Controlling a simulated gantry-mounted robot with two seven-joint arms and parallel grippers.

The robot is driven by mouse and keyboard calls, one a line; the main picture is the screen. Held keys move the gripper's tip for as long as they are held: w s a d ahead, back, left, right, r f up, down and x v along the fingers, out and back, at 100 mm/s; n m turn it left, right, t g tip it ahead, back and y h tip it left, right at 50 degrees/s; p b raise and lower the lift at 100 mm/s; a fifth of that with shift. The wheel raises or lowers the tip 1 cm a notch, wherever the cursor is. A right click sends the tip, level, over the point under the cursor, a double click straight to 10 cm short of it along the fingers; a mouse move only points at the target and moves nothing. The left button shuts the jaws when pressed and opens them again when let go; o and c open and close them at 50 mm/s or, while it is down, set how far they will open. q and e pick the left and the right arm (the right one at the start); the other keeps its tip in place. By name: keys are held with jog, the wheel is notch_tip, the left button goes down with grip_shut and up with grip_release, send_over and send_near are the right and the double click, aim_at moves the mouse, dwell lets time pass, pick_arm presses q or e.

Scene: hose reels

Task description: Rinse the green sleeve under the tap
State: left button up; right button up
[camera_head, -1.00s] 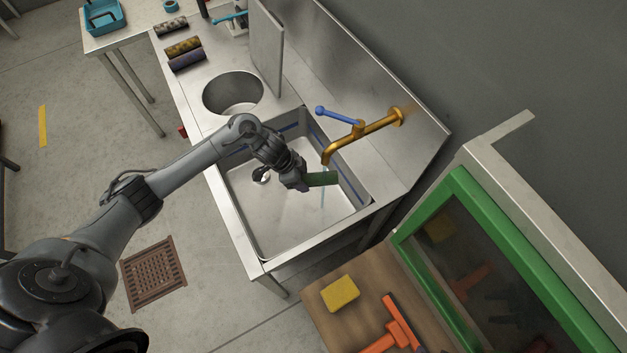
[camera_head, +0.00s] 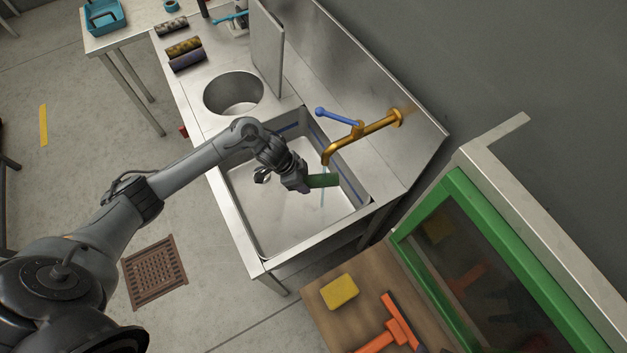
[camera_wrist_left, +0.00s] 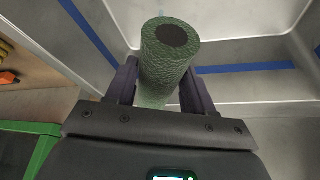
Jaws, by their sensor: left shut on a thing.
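My left gripper (camera_head: 306,181) is shut on the green sleeve (camera_head: 324,180) and holds it over the steel sink basin (camera_head: 262,221). In the left wrist view the sleeve (camera_wrist_left: 168,62) is a textured green cylinder with a dark round end, between the two fingers (camera_wrist_left: 158,92). The brass tap (camera_head: 362,136) with a blue lever (camera_head: 338,116) reaches over the basin from the back wall. A thin stream of water (camera_head: 323,196) shows below the spout at the sleeve. My right gripper is not in view.
Several rolled sleeves (camera_head: 186,59) lie at the counter's far end. A wooden table with a yellow sponge (camera_head: 340,292) and an orange squeegee (camera_head: 398,322) is in front, beside a green-framed cabinet (camera_head: 480,225).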

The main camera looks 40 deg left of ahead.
pick_arm(q)
jog(key=shift+w+a, duration=0.15)
jog(key=shift+a, duration=0.15)
jog(key=shift+s+a+r+p, duration=0.25)
jog(key=shift+s+r+p, duration=0.15)
jog(key=shift+p, duration=0.35)
jog(key=s+a+p, duration=0.1)
jog(key=s, duration=0.1)
jog(key=s+r+p, duration=0.1)
jog(key=s+p, duration=0.1)
jog(key=s+a+p, duration=0.1)
jog(key=s+p, duration=0.1)
jog(key=shift+a+r, duration=0.3)
jog(key=shift+r, duration=0.1)
jog(key=shift+s+a+r+p, duration=0.15)
jog(key=shift+s+a+p, duration=0.15)
jog(key=shift+s+p, duration=0.3)
jog(key=shift+s+a+r+p, duration=0.1)
jog(key=shift+s+a+p, duration=0.15)
jog(key=shift+s+p, duration=0.3)
